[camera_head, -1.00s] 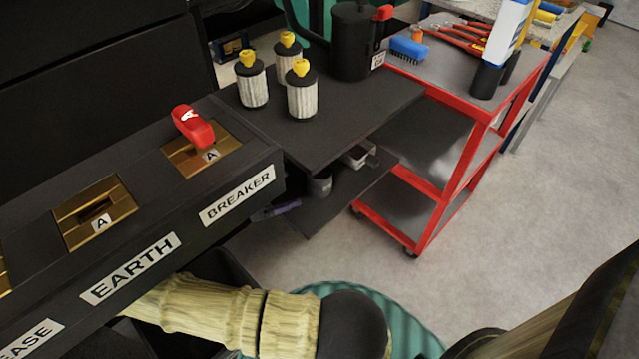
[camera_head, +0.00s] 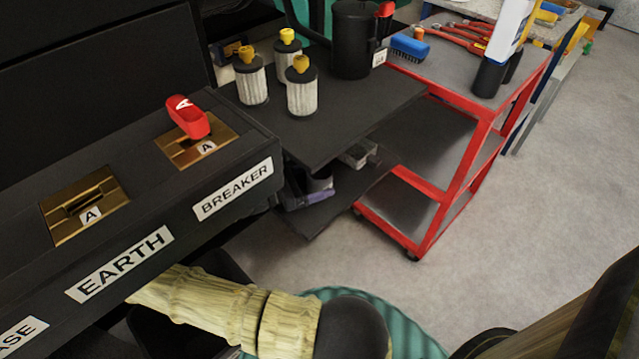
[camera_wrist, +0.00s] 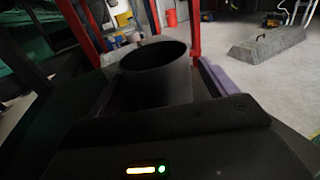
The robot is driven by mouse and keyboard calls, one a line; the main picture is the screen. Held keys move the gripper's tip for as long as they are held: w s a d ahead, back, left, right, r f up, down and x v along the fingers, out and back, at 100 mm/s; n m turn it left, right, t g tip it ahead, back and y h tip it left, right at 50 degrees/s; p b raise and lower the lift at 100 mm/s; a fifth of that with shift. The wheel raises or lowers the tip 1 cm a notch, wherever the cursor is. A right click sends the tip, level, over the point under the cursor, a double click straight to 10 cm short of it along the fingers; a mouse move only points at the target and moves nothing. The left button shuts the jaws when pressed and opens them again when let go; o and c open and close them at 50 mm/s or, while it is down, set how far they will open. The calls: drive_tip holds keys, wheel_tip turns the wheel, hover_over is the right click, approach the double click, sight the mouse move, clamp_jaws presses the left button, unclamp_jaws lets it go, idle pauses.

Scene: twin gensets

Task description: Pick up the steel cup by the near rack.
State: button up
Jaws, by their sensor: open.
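The cup is a dark, round, open-topped vessel (camera_wrist: 155,88) in the middle of the wrist view. It stands upright, its rim facing up. My gripper (camera_wrist: 157,76) is open, with one purple finger on each side of the cup; I cannot tell whether either finger touches it. In the head view the cup (camera_head: 320,180) is a small dark shape on the lower shelf, and my gripper (camera_head: 307,194) shows as purple fingers at it. The shelf above and my gripper partly hide the cup there.
The lower shelf (camera_head: 345,205) lies under a dark upper shelf (camera_head: 370,115) bearing several filter canisters and a black pot (camera_head: 352,45). A pale container (camera_head: 358,155) sits behind the cup. A red trolley (camera_head: 455,185) stands close on the right. Open floor (camera_head: 540,220) lies beyond.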

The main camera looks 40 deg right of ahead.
drive_tip(key=shift+x, duration=1.4)
drive_tip(key=c, duration=1.1)
